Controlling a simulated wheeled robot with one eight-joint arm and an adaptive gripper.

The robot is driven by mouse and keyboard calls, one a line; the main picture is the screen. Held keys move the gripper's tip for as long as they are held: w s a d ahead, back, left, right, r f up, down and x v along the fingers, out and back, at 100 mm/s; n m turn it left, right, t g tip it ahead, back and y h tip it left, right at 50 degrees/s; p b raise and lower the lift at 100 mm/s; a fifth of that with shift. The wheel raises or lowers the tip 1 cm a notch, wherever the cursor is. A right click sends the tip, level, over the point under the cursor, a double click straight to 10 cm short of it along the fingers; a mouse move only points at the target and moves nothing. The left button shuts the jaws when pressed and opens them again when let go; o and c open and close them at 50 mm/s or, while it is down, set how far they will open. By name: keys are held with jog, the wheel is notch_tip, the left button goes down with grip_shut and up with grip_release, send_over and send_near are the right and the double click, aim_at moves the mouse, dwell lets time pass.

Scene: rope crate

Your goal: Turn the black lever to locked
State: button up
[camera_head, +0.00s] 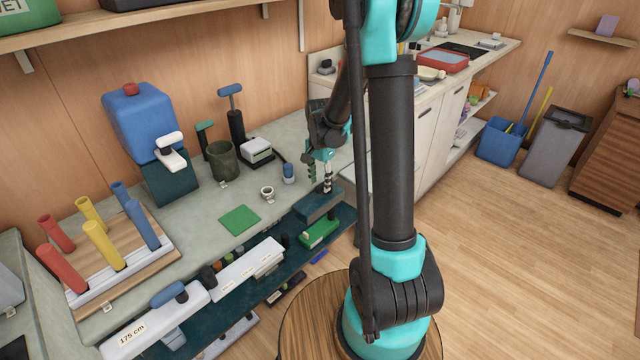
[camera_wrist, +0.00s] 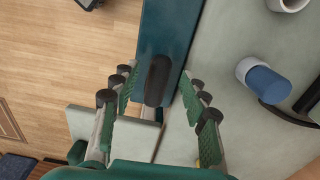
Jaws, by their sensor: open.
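The black lever (camera_wrist: 157,82) shows in the wrist view as a rounded dark handle on a long dark teal base (camera_wrist: 168,30). The base also shows in the head view (camera_head: 318,205) at the counter's front edge; I cannot make out the lever clearly there. My gripper (camera_head: 320,181) points down over this base. In the wrist view my gripper (camera_wrist: 160,88) is open, with one finger on each side of the lever. I cannot tell whether either finger touches it. No locked marking is readable.
A blue-and-white cylinder (camera_wrist: 264,80) and a small cup (camera_head: 267,192) stand on the counter nearby. A green block (camera_head: 319,232) lies on the lower shelf in front. A green mat (camera_head: 239,219) lies to the left. The floor is open to the right.

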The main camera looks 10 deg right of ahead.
jog(key=shift+f, duration=0.65)
jog(key=shift+c, duration=0.4)
grip_shut()
jog(key=shift+s, duration=0.1)
jog(key=n, duration=0.1)
jog(key=d+n, duration=0.1)
jog(key=n, duration=0.1)
jog(key=s+n, duration=0.1)
jog(key=n, duration=0.1)
jog(key=shift+d, duration=0.25)
jog(key=n, duration=0.2)
jog(key=d+n, duration=0.1)
jog(key=shift+s+n, duration=0.25)
jog(key=shift+n, duration=0.15)
jog(key=shift+d+n, duration=0.25)
jog(key=shift+n, duration=0.4)
jog(key=shift+d+n, duration=0.25)
jog(key=shift+n, duration=0.4)
